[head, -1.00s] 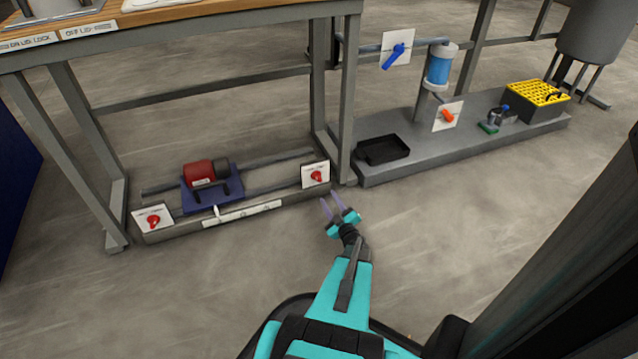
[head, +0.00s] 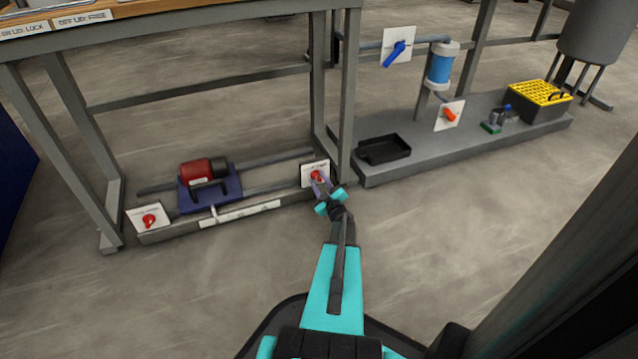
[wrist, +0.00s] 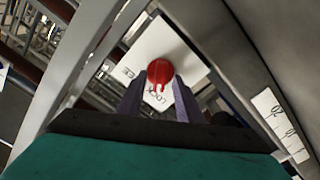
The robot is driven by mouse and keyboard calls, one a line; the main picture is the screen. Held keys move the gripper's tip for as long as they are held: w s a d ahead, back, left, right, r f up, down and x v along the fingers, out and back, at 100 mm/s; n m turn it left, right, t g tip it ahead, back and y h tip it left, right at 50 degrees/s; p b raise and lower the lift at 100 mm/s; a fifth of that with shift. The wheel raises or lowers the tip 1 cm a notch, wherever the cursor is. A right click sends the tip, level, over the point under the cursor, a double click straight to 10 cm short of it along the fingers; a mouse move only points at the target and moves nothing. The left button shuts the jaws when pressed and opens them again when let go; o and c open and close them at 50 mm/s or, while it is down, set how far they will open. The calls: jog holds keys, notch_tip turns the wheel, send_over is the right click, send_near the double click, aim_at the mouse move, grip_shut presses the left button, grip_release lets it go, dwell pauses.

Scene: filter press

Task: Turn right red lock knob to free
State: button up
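The right red lock knob (head: 316,175) sits on a white plate (head: 309,168) at the right end of the low rail under the bench. My gripper (head: 322,184) is at the plate. In the wrist view its two fingers (wrist: 158,98) stand apart, one on each side of the knob's lower part. A gap shows between them. I cannot tell whether either finger touches the knob.
The left red knob (head: 149,220) is on another white plate at the rail's left end. A red motor (head: 197,172) sits between them. A bench leg (head: 348,95) stands close by the right knob. The floor in front (head: 230,275) is clear.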

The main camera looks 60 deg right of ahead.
grip_shut()
jog(key=shift+r+m+p, duration=0.15)
jog(key=shift+m+p, duration=0.35)
jog(key=shift+p, duration=0.4)
jog(key=m+p, duration=0.2)
jog(key=p, duration=0.1)
jog(key=shift+d+r, duration=0.1)
jog(key=m+p, duration=0.5)
jog(key=p, duration=0.1)
jog(key=shift+s+d, duration=0.1)
jog(key=m+p, duration=0.4)
jog(key=shift+s+f+m+p, duration=0.1)
jog(key=shift+f+m+p, duration=0.15)
jog(key=shift+m+p, duration=0.8)
